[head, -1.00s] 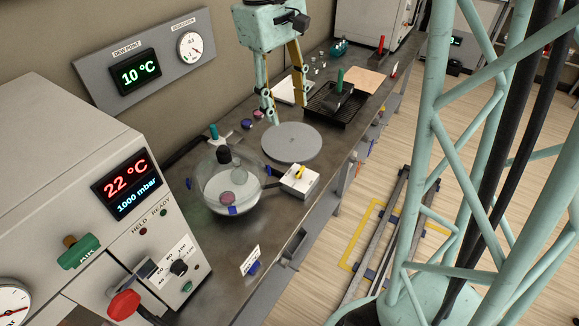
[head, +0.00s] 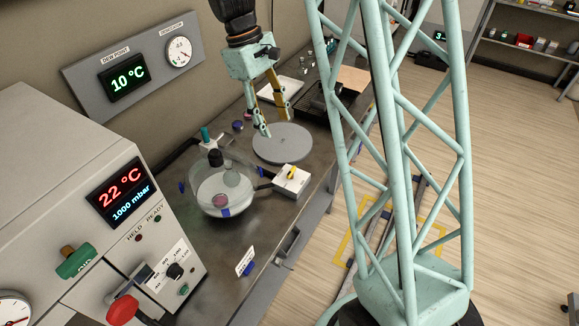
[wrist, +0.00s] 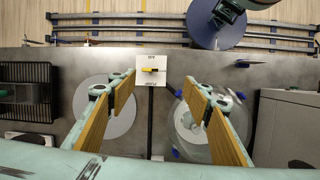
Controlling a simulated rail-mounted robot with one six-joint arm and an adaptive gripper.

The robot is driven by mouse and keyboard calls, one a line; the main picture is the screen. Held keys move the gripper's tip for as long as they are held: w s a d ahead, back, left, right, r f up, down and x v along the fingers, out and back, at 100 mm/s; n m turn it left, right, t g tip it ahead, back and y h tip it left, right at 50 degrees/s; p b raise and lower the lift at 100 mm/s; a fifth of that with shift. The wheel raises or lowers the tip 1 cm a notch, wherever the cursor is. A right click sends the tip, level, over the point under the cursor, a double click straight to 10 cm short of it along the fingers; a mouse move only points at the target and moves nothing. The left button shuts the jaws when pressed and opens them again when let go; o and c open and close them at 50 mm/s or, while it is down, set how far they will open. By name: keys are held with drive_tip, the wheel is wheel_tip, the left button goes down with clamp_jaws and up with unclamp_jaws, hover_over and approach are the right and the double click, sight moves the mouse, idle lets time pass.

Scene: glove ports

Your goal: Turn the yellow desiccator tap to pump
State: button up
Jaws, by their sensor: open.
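The yellow tap (head: 291,173) sits on a small white block (head: 286,188) to the right of the round glass desiccator (head: 232,187). In the wrist view the yellow handle (wrist: 148,70) lies roughly crosswise on the block, between a label at its upper edge and one at its lower edge; the small lettering is hard to read. My gripper (head: 275,125) is open and empty, above the bench near the grey round plate. In the wrist view my gripper (wrist: 158,89) has its fingers spread wide, with the tap above and between their tips, apart from both.
The grey round plate (head: 282,143) lies behind the block. A cabinet (head: 60,170) with displays and knobs stands at the left. A black rack (wrist: 22,95) shows at left in the wrist view. A small sign (head: 245,262) stands at the bench front.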

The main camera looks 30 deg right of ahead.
drive_tip(key=n+g+p, duration=0.1)
approach(291, 170)
drive_tip(key=v, duration=0.5)
drive_tip(key=shift+w+a, duration=0.2)
drive_tip(key=shift+a, duration=0.05)
drive_tip(key=shift+f, duration=0.1)
drive_tip(key=shift+s+d+x, duration=0.1)
drive_tip(key=shift+d+x, duration=0.05)
drive_tip(key=shift+x, duration=3.25)
drive_tip(key=shift+s+d+x, duration=0.1)
drive_tip(key=shift+x, duration=3.3)
drive_tip(key=shift+c, duration=0.2)
drive_tip(key=c, duration=0.8)
